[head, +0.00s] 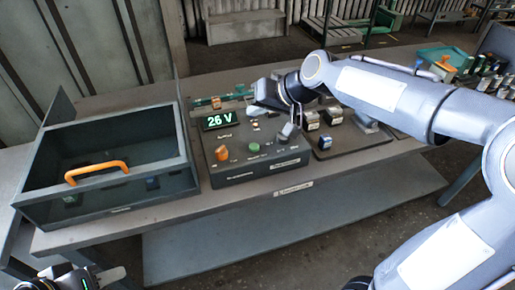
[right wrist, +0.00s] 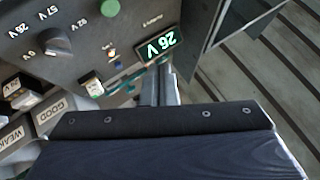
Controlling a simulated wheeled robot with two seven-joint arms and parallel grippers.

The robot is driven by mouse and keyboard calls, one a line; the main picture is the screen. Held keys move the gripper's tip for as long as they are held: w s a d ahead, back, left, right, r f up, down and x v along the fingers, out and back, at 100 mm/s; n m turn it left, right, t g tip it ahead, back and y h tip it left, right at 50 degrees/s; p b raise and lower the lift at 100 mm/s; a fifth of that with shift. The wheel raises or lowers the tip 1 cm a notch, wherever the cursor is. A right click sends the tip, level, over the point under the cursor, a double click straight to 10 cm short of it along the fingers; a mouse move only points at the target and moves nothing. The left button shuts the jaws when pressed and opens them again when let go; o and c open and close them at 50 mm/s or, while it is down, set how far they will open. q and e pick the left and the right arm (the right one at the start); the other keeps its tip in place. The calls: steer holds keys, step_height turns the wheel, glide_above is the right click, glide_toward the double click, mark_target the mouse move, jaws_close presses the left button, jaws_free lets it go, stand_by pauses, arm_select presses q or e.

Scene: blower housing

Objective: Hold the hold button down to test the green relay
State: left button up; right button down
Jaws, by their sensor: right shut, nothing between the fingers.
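The button labels are too small to read. The right wrist view shows the display (right wrist: 158,45), the green button (right wrist: 109,7) and the knob (right wrist: 52,42). My right gripper (right wrist: 160,88) is shut and empty above the box's back edge, close to the display and apart from the green button. I cannot pick out the green relay. My left gripper (head: 100,277) is low at bottom left.
A glass-fronted bin (head: 120,210) with an orange handle stands left of the box. Labels GOOD (right wrist: 55,105) and WEAK (right wrist: 14,138) show in the right wrist view. The table's front edge is clear.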

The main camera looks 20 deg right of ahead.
mark_target(257, 148)
step_height(257, 148, down, 9)
steer(key=b, duration=0.7)
steer(key=shift+b, duration=0.35)
stand_by(1.6)
steer(key=shift+f+b, duration=0.35)
steer(key=shift+b, duration=0.05)
steer(key=shift+f+b, duration=0.4)
steer(key=shift+f, duration=0.05)
stand_by(0.5)
stand_by(2.0)
steer(key=shift+r+p, duration=0.75)
steer(key=shift+r, duration=0.15)
steer(key=shift+r, duration=0.1)
